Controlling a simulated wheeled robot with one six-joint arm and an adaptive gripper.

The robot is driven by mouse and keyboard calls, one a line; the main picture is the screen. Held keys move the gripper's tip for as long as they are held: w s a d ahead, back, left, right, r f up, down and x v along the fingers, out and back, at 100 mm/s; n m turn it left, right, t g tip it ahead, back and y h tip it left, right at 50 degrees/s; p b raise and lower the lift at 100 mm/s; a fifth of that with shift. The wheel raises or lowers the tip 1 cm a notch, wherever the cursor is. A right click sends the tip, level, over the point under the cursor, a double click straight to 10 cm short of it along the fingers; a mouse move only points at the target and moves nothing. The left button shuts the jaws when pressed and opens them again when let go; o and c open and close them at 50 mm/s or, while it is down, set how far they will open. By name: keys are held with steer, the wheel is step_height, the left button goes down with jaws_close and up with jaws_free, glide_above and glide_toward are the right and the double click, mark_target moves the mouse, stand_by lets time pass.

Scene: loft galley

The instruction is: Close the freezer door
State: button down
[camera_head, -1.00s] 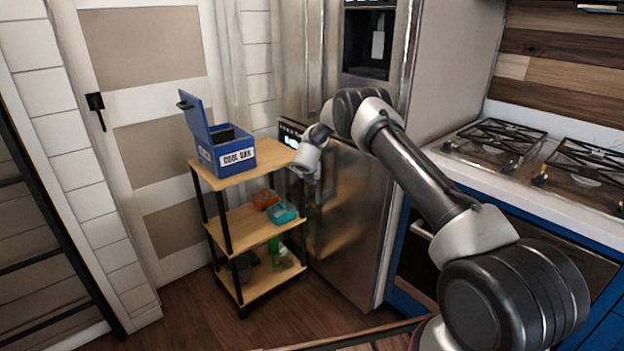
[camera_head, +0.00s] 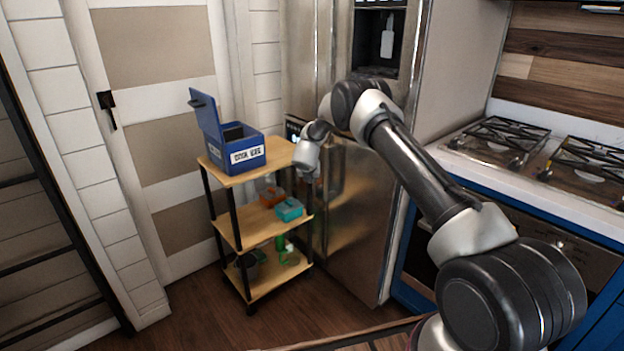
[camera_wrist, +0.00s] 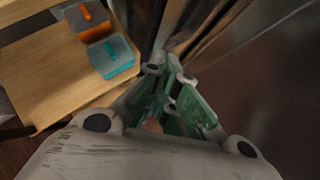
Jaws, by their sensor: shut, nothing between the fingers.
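The stainless steel fridge-freezer stands at the centre of the head view, with a dispenser recess in its upper front. Its door (camera_head: 362,225) shows a tall metal face; my arm covers part of it. I cannot tell clearly how far the door stands open. In the wrist view, the dark metal face (camera_wrist: 265,75) fills the right side, with upright edges along its left. My gripper (camera_wrist: 170,74) is shut and empty, with green-padded fingers pointing toward those edges. In the head view, its fingers are hard to make out near the door's left side.
A wooden shelf cart (camera_head: 240,228) stands close left of my gripper. It carries an open blue box (camera_head: 228,145) on top and orange (camera_head: 271,196) and teal (camera_head: 289,209) containers on the middle shelf. A gas stove (camera_head: 545,155) is at right.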

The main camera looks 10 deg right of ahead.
steer(key=s+a+r+n+y, duration=0.2)
steer(key=a+r+n, duration=0.35)
steer(key=a, duration=0.25)
steer(key=s+a+f+n+y, duration=0.2)
steer(key=s+n+y, duration=0.15)
steer(key=n, duration=0.35)
steer(key=s+r+n+g+y, duration=0.1)
steer(key=s+r+n+g, duration=0.1)
steer(key=s+r+n, duration=0.45)
steer(key=s+r+n+g+y, duration=0.15)
steer(key=s+r+n, duration=0.25)
steer(key=s+n, duration=0.5)
steer(key=s+d+r+n+h, duration=0.1)
steer(key=s+d+r+n, duration=0.3)
steer(key=s, duration=1)
steer(key=s+d+r+n+h, duration=0.2)
steer(key=s+d+r+n, duration=0.2)
steer(key=s+d+r, duration=0.6)
steer(key=s+d+r+n+h, duration=0.2)
steer(key=s+d+r, duration=0.6)
steer(key=s, duration=1.1)
steer(key=shift+s+n+g, duration=0.2)
steer(key=shift+n+g, duration=0.25)
steer(key=shift+n, duration=0.45)
